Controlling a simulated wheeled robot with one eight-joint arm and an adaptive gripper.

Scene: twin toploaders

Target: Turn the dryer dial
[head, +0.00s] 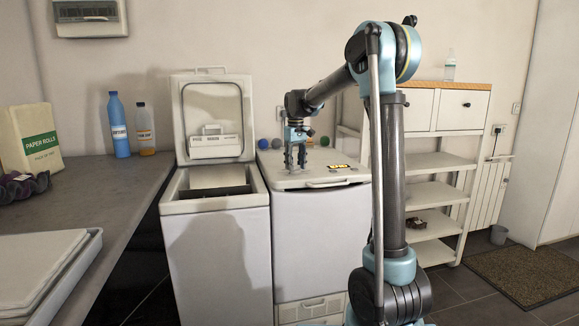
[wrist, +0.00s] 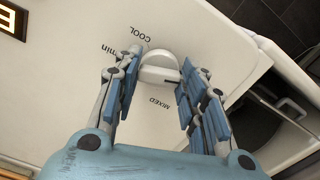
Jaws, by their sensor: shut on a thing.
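The closed white toploader (head: 255,195) on the right has a pale dial (wrist: 159,66) on its top. In the wrist view, printed words around the dial include COOL (wrist: 140,31) and MIXED (wrist: 152,103). My gripper (head: 295,167) points down over this top, and its blue-padded fingers (wrist: 161,75) are shut on the dial, one on each side. In the head view the fingers hide the dial. A small display with yellow digits (head: 340,167) sits to the right of my gripper, and it also shows at the corner of the wrist view (wrist: 12,20).
The other toploader (head: 215,205) stands on the left with its lid (head: 213,118) raised. Several coloured balls (head: 277,143) sit behind the closed machine. A counter (head: 95,190) with bottles is at left; a white shelf unit (head: 435,195) is at right.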

